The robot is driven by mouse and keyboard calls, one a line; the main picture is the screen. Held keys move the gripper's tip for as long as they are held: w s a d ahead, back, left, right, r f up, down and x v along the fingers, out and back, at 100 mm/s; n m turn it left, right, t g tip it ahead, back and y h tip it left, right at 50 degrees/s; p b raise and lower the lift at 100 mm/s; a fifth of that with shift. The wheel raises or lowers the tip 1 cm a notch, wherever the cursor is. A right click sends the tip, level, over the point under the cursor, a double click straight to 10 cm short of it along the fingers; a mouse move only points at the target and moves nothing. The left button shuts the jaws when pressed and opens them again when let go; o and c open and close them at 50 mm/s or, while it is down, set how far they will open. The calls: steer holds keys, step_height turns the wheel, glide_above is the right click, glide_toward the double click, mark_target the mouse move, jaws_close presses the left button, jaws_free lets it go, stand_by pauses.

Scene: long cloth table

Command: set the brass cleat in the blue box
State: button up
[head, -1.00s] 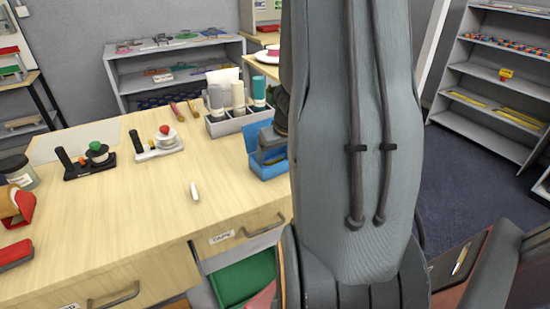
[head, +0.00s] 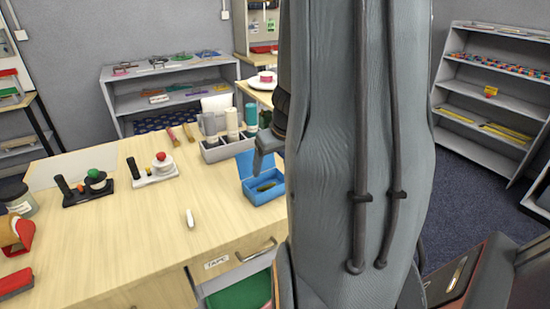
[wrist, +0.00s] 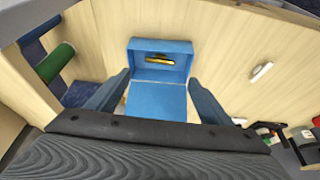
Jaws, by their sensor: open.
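The blue box (head: 263,197) stands on the table near its right edge, with its lid (wrist: 155,101) open. In the wrist view the box (wrist: 134,62) lies just ahead of my gripper. The brass cleat (wrist: 160,62) lies inside the box, on its floor, and a small part of it (head: 266,186) shows in the head view. My gripper (head: 262,153) is open and empty, above the box and apart from the cleat. In the wrist view its two fingers (wrist: 158,80) flank the lid.
A grey holder with bottles (head: 225,148) stands behind the box. A white piece (head: 190,218) lies on the tabletop to the left. Black and white stands (head: 88,190) are farther left. The table (head: 140,240) is bare around the white piece.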

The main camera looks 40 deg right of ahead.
steer(key=s+a+r+n+g, duration=0.1)
steer(key=s+a, duration=0.1)
steer(key=a, duration=1.1)
steer(key=s+a+r+n+g+y, duration=0.1)
steer(key=s+a, duration=0.2)
steer(key=a, duration=1.1)
steer(key=shift+s+a+n+g, duration=0.15)
steer(key=shift+a+n+g, duration=0.05)
steer(key=shift+n+g, duration=0.1)
steer(key=shift+f, duration=0.1)
